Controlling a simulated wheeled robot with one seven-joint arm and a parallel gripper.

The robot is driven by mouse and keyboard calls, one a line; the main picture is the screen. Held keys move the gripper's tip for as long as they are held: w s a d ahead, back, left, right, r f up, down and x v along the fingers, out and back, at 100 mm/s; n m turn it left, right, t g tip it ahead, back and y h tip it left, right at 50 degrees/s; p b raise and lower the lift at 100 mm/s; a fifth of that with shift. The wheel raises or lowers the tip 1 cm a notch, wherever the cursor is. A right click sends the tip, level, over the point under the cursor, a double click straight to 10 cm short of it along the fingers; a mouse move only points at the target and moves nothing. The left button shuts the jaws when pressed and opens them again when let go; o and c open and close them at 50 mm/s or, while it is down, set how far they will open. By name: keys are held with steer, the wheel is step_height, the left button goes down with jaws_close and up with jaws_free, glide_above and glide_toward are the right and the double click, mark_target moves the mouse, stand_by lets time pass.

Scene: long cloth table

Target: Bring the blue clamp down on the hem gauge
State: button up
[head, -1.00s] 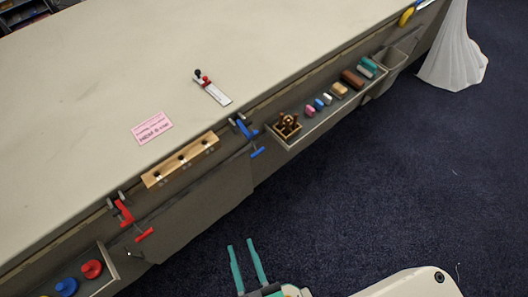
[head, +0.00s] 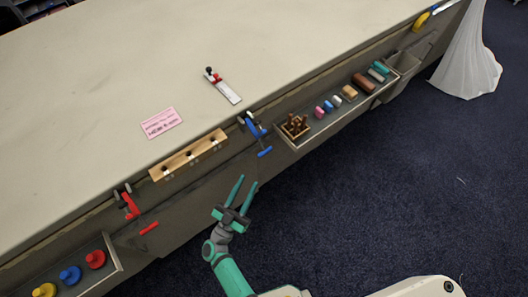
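The blue clamp (head: 256,129) hangs on the front edge of the long table, with its blue handle lower down over the side. The hem gauge (head: 222,86), seemingly the white strip with a red slider and a dark knob, lies on the tabletop up and left of the clamp. They are clearly apart. My gripper (head: 244,183) has teal fingers spread apart with nothing between them. It is in front of the table side, below and a little left of the blue clamp, touching neither object.
A red clamp (head: 130,204) grips the edge at left. A wooden rail (head: 188,154) and pink card (head: 161,123) lie between. A side tray (head: 324,126) holds a small crate and several colored blocks; another tray (head: 117,265) holds colored knobs. The tabletop's middle is clear.

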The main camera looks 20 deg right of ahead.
mark_target(264, 152)
steer(key=w+f+m+g+h, duration=0.1)
steer(key=w+m+g+h, duration=0.25)
steer(key=w+g, duration=0.3)
steer(key=shift+n, duration=0.45)
steer(key=x, duration=0.7)
steer(key=s+x, duration=0.1)
steer(key=x, duration=0.2)
steer(key=shift+w+d+r, duration=0.15)
steer(key=shift+d+r, duration=0.1)
steer(key=shift+d, duration=0.3)
jaws_close()
